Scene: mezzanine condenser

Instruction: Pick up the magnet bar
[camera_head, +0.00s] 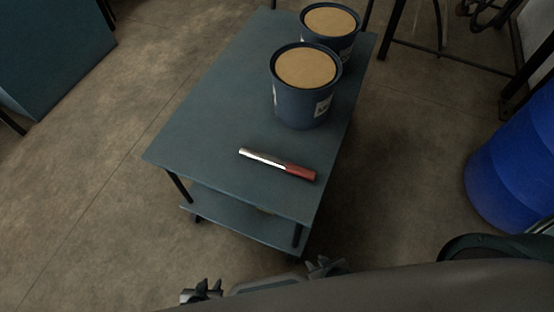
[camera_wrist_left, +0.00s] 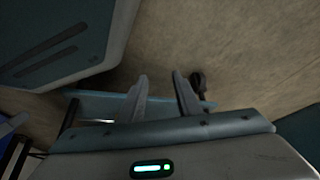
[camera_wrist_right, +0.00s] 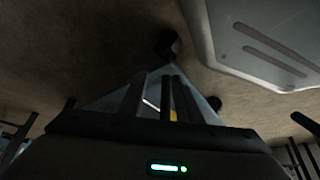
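The magnet bar (camera_head: 278,163) lies flat on the top of the blue-grey cart (camera_head: 205,130), near its front edge. Its left part is pale metal and its right end is red. My left gripper (camera_head: 203,291) is low at the bottom of the head view, in front of the cart and apart from the bar. My right gripper (camera_head: 327,267) is to its right, also apart from the bar. The left wrist view shows the left fingers (camera_wrist_left: 161,88) spread and empty. The right wrist view shows a gap between the right fingers (camera_wrist_right: 151,92), with nothing gripped.
Two blue cans with tan tops stand behind the bar, a near can (camera_head: 300,105) and a far can (camera_head: 338,45). The cart has a lower shelf (camera_head: 235,222). A blue drum (camera_head: 515,165) stands at the right. The cart top left of the bar is clear.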

